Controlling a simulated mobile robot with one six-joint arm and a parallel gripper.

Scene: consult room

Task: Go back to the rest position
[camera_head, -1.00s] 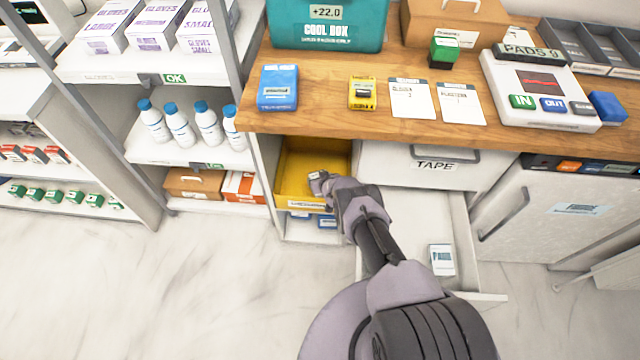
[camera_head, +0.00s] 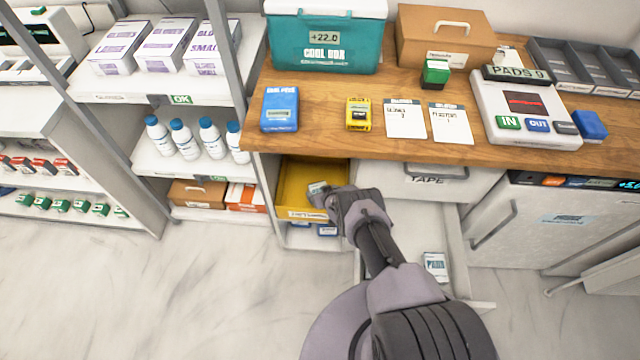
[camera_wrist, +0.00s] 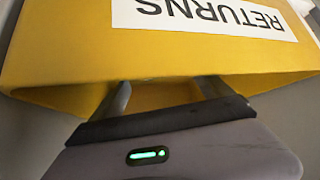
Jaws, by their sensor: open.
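My gripper (camera_head: 325,198) is at the front right of a yellow bin (camera_head: 298,176), low beneath the wooden counter. In the wrist view, my gripper (camera_wrist: 166,92) has its two fingers spread apart, with nothing seen between them. The fingers reach the opening of the yellow bin (camera_wrist: 60,62), whose white label reads RETURNS. A small pale box (camera_head: 317,187) shows in the bin beside my fingers in the head view. My gripper hides part of the bin's right side.
An open drawer holds a blue-and-white packet (camera_head: 435,266) right of my arm. The TAPE drawer (camera_head: 400,180) is above it. Small blue boxes (camera_head: 327,229) lie below the bin. The wooden counter (camera_head: 325,145) overhangs. Shelves stand left; the floor (camera_head: 200,290) at front left is clear.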

